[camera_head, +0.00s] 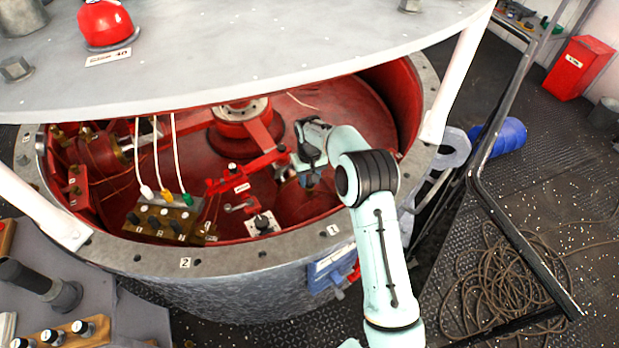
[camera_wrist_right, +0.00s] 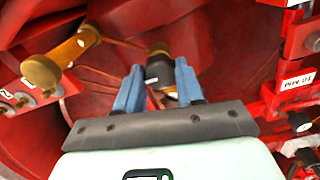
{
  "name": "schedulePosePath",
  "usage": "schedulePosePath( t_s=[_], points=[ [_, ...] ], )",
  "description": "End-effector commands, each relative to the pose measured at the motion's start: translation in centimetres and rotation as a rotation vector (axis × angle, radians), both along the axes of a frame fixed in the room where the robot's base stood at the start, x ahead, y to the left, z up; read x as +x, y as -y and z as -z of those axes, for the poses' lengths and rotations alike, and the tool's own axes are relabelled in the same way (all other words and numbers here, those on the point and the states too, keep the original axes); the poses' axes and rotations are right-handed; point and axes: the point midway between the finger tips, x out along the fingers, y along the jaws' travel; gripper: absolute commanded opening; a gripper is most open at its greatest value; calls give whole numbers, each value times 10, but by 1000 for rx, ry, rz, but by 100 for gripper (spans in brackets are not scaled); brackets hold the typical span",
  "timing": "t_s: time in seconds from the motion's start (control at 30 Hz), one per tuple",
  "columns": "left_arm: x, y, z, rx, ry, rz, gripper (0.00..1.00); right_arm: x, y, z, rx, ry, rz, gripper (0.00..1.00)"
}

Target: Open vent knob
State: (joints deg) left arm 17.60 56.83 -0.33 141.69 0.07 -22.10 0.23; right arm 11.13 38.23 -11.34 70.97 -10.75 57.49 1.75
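A black knob with a brass-coloured end (camera_wrist_right: 160,68) sits inside the red drum, straight ahead of my right gripper in the right wrist view. It may be the vent knob; I see no label naming it. My right gripper (camera_wrist_right: 158,66) is open, with its two blue fingers apart to either side of the knob in the picture. I cannot tell whether the fingers reach around it, and no contact shows. In the head view my right gripper (camera_head: 309,180) points down inside the drum, and the knob there is largely hidden by it. My left gripper is not in view.
The drum's grey rim (camera_head: 290,245) and the plate above (camera_head: 240,45) bound the opening. A red lever (camera_head: 240,178), a small valve handle (camera_head: 262,222) and a brass block with cable plugs (camera_head: 165,220) lie left of my arm. A brass lever (camera_wrist_right: 60,60) is nearby.

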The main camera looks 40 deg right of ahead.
Motion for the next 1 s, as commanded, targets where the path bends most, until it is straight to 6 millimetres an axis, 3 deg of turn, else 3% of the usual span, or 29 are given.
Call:
schedulePosePath(
  t_s=[0.47,1.0],
  points=[
    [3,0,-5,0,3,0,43,0,0,-1,0,-1,-94,7],
    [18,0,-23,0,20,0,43,1,0,-2,1,-1,-565,7]
  ],
)
